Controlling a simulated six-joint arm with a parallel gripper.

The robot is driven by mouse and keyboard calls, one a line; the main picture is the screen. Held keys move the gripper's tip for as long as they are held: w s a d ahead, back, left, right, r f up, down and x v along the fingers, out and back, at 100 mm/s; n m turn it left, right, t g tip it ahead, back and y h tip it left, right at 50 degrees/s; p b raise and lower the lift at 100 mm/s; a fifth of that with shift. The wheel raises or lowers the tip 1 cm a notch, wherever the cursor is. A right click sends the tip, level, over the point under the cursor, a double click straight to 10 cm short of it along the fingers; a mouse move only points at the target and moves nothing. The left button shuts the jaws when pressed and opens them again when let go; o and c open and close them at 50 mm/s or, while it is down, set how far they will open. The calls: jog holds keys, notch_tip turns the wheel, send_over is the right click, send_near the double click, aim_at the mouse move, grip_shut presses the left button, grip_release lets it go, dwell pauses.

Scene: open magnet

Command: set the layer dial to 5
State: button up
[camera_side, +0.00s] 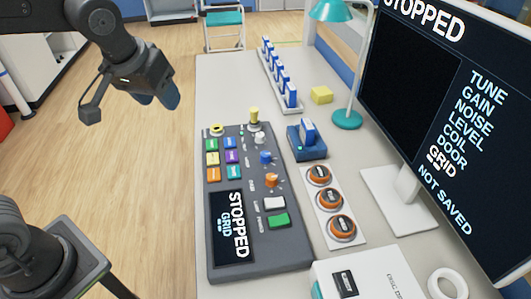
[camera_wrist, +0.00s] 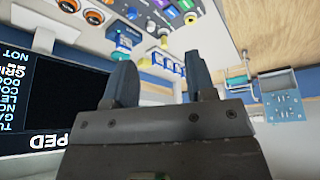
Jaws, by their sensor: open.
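The grey control console (camera_side: 262,245) lies on the desk. Its column of knobs has a white knob (camera_side: 260,138), a blue knob (camera_side: 266,158) and an orange knob (camera_side: 272,180). Three orange dials (camera_side: 330,198) sit on a white plate to its right. The labels are too small to read, so I cannot tell which is the layer dial or its setting. My gripper (camera_side: 167,98) is open and empty, in the air left of the desk, well apart from the console. In the wrist view its two fingers (camera_wrist: 160,75) stand apart, with the desk upside down behind.
A monitor (camera_side: 410,90) at the right reads STOPPED, with GRID marked and NOT SAVED. A blue unit (camera_side: 306,150), a rack of blue pieces (camera_side: 275,70), a yellow block (camera_side: 321,95) and a teal lamp (camera_side: 347,119) stand beyond the console. A white box (camera_side: 375,275) is in front.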

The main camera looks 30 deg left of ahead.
jog(key=shift+o, duration=0.4)
jog(key=w+d+f+n, duration=0.1)
jog(key=w+d+f, duration=0.1)
jog(key=w, duration=0.4)
jog(key=w+d+f+n+g+y, duration=0.1)
jog(key=w+d+f+n, duration=0.1)
jog(key=w+f, duration=0.2)
jog(key=w, duration=0.2)
jog(key=shift+w+d, duration=0.15)
jog(key=shift+w, duration=0.25)
jog(key=n+y, duration=0.1)
jog(key=n, duration=0.2)
send_near(265, 154)
jog(key=x, duration=0.9)
jog(key=shift+w+f, duration=0.1)
jog(key=shift+c, duration=0.5)
jog(key=c, duration=0.8)
